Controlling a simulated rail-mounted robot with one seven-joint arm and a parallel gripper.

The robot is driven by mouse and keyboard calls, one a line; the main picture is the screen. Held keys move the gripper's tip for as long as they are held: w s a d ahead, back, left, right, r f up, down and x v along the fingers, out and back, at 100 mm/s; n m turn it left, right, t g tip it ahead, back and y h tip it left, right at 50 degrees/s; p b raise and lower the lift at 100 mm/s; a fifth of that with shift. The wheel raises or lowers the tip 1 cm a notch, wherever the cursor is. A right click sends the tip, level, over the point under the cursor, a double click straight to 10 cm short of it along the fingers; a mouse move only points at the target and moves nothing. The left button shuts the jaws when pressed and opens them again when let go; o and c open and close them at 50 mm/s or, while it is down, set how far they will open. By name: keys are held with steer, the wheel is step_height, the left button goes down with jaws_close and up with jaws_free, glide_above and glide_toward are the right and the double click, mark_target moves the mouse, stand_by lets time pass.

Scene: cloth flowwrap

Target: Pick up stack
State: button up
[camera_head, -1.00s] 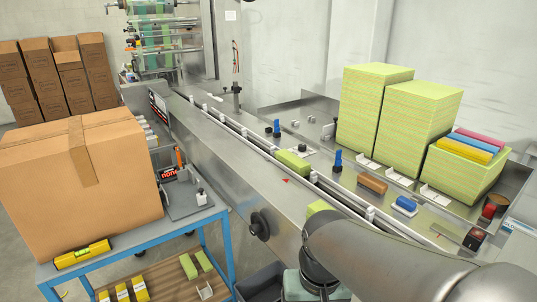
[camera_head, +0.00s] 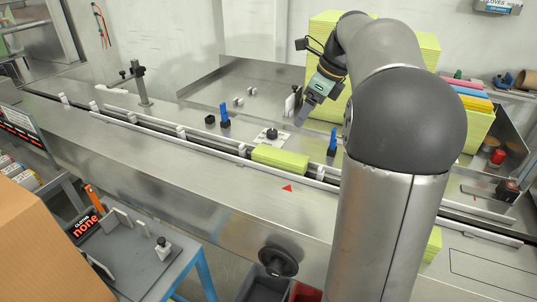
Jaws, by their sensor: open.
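My gripper (camera_head: 306,112) is open, pointing down at the left front of the tall yellow-green cloth stacks (camera_head: 429,48) behind the conveyor. My arm hides much of these stacks, and I cannot tell whether the fingers touch one. A low green cloth bundle (camera_head: 280,159) lies on the conveyor, in front of and below my gripper and apart from it. Another green piece (camera_head: 433,245) shows partly behind my arm at the lower right. At the right, a yellow-green stack (camera_head: 480,128) carries blue and yellow cloths (camera_head: 470,92).
The conveyor rail (camera_head: 120,118) runs from upper left to lower right. Blue clips (camera_head: 224,116) and a post (camera_head: 142,86) stand behind it. A cardboard box (camera_head: 35,245) and a blue-framed cart (camera_head: 206,277) are at the lower left. The steel tray (camera_head: 245,82) has free room left of the stacks.

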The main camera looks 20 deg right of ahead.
glide_above(280, 154)
steer(key=s+d, duration=0.2)
steer(key=s, duration=0.1)
steer(key=f, duration=1)
steer(key=shift+w+f, duration=0.1)
steer(key=shift+w, duration=0.1)
steer(key=shift+w+p+x, duration=0.15)
steer(key=shift+x, duration=1.3)
steer(key=shift+w+p+x, duration=0.1)
steer(key=shift+p+x, duration=0.05)
steer(key=shift+x, duration=1.25)
steer(key=shift+a, duration=0.1)
steer(key=c, duration=1.1)
